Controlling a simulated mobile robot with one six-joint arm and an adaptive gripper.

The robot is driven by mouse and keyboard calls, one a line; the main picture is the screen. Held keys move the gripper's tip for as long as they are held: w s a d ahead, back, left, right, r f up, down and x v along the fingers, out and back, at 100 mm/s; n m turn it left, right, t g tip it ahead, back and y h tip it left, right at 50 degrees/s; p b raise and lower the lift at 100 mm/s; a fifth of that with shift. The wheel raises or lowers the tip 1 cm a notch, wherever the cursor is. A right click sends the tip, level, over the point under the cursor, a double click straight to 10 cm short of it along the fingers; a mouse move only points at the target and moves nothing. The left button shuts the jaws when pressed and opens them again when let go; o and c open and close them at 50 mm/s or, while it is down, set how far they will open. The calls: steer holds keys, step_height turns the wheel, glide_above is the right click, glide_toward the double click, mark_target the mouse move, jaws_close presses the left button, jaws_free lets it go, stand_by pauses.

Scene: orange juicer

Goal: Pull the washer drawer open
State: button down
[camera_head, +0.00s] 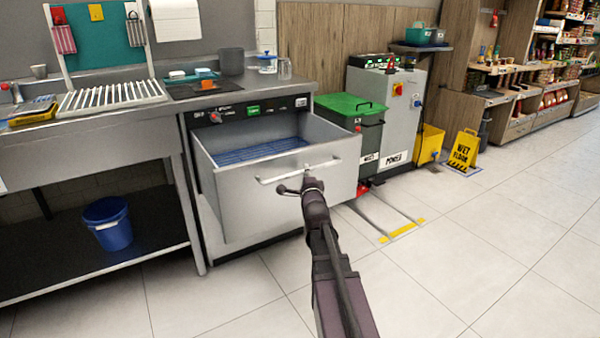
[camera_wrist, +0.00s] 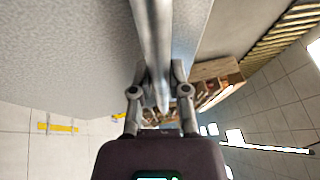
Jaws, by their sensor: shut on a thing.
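The washer drawer (camera_head: 265,203) is a grey metal box under the counter. It stands pulled out from the washer housing (camera_head: 205,225), and a blue rack (camera_head: 262,150) shows inside it. Its bar handle (camera_head: 285,176) runs across the top of the front panel. The exact finger contact is partly hidden behind the bar.
A bin with a green lid (camera_head: 350,106) and a grey power cabinet (camera_head: 390,105) stand right of the drawer. A blue bucket (camera_head: 108,225) sits on the shelf at left. A yellow wet floor sign (camera_head: 463,150) stands further right. The tiled floor (camera_head: 480,240) in front is clear.

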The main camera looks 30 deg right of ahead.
steer(key=c, duration=0.7)
jaws_free()
steer(key=shift+r, duration=0.1)
steer(key=shift+o, duration=0.5)
steer(key=shift+a, duration=0.1)
